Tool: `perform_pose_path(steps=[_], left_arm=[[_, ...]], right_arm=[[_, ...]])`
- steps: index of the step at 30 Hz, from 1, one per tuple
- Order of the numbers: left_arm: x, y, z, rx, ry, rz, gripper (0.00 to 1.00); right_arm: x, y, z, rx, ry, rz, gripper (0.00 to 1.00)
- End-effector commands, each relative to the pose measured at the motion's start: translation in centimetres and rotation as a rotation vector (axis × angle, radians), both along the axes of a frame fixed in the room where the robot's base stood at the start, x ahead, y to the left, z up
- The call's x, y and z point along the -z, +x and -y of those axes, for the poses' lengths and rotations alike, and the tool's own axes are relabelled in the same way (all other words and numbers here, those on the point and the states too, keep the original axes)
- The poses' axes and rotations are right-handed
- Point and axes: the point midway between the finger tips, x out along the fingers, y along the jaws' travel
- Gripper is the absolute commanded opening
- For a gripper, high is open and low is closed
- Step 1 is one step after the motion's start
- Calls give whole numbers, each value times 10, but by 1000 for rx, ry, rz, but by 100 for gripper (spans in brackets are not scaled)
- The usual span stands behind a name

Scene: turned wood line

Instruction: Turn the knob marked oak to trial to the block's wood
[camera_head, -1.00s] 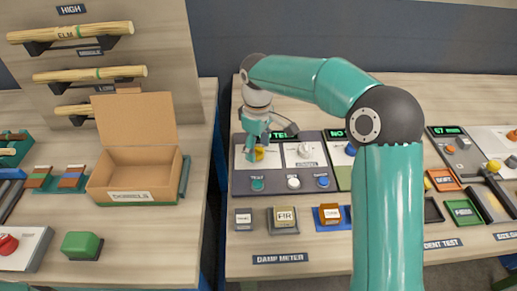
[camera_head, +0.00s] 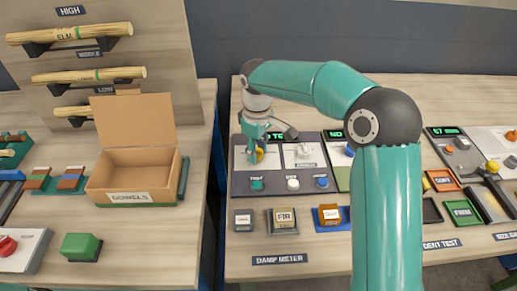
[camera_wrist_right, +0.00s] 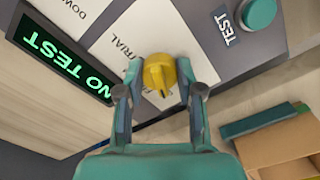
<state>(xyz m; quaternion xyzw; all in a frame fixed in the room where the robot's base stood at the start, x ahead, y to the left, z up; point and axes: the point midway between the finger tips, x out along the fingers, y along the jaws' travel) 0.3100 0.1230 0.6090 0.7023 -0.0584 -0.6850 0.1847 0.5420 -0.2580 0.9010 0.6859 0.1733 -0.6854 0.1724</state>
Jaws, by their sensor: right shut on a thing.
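The yellow knob (camera_wrist_right: 160,75) stands on a white plate on the damp meter panel (camera_head: 292,184). In the right wrist view the word TRIAL shows on the plate beside it; the rest of its scale is hidden. A dark mark shows on the knob's near side. My right gripper (camera_wrist_right: 161,90) is shut on the knob, one finger at each side. In the head view the gripper (camera_head: 257,148) covers much of the knob. A block labelled FIR (camera_head: 284,215) sits on a pad in front of the panel. My left gripper is not in view.
A second knob (camera_head: 304,151), a teal TEST button (camera_head: 257,184) and two other buttons share the panel. An orange-brown block (camera_head: 331,214) lies on a blue pad to the right. A dowels box (camera_head: 133,185) stands on the left bench, across a gap.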

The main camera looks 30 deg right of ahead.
Motion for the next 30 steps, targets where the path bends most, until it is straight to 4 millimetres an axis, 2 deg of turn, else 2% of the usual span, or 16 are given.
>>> perform_pose_path(steps=[8, 30], left_arm=[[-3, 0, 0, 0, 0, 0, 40], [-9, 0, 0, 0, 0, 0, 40]], right_arm=[[-1, -1, 1, 100, -4, -3, 2], [0, -1, 1, 665, -3, -3, 2]])
